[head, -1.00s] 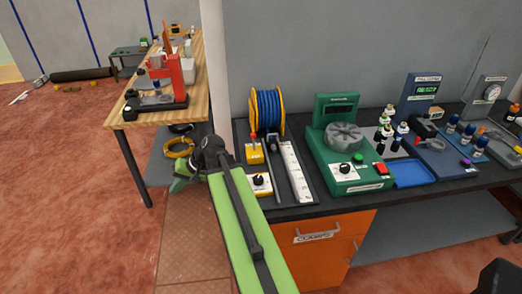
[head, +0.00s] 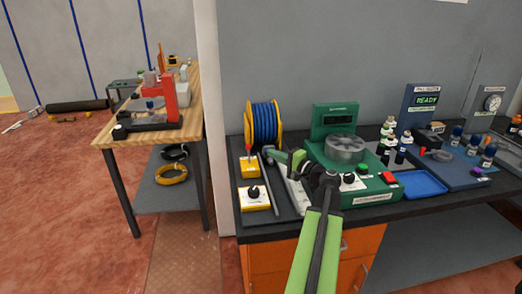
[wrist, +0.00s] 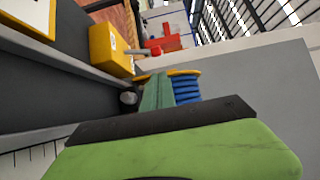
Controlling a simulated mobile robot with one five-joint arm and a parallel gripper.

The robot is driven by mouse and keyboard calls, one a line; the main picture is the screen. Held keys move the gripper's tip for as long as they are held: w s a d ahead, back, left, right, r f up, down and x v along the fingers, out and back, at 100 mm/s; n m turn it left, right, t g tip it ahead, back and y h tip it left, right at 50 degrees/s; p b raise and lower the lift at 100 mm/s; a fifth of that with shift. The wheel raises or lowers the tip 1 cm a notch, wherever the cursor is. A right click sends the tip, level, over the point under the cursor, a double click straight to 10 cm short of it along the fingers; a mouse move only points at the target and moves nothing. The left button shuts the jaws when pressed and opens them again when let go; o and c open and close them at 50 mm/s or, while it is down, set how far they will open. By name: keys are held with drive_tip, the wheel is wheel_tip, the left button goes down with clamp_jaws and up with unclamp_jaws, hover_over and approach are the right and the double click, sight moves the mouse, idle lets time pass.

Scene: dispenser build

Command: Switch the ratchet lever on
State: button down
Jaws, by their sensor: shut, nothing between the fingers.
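A yellow box (head: 249,167) with a small red-tipped lever (head: 248,151) stands on the dark board at the left end of the bench; it is the likeliest ratchet lever. The lever looks roughly upright in the head view. In the wrist view the yellow box (wrist: 110,50) is at upper left, its red-tipped lever (wrist: 152,51) pointing right. My gripper (head: 271,155) is shut and empty, right of the yellow box and apart from it, pointing left over the board. The wrist view shows its fingers (wrist: 157,88) in front of the blue reel (wrist: 188,90).
The blue reel (head: 263,123) with yellow flanges stands behind the box. A white-topped knob box (head: 254,198) sits in front. A grey rod (head: 268,186) and a white ruler strip (head: 293,190) lie alongside. A green machine (head: 374,190) stands to the right.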

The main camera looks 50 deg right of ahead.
sight(249, 154)
drive_tip(key=w, duration=0.9)
drive_tip(key=shift+w+d, duration=0.25)
drive_tip(key=shift+w, duration=0.1)
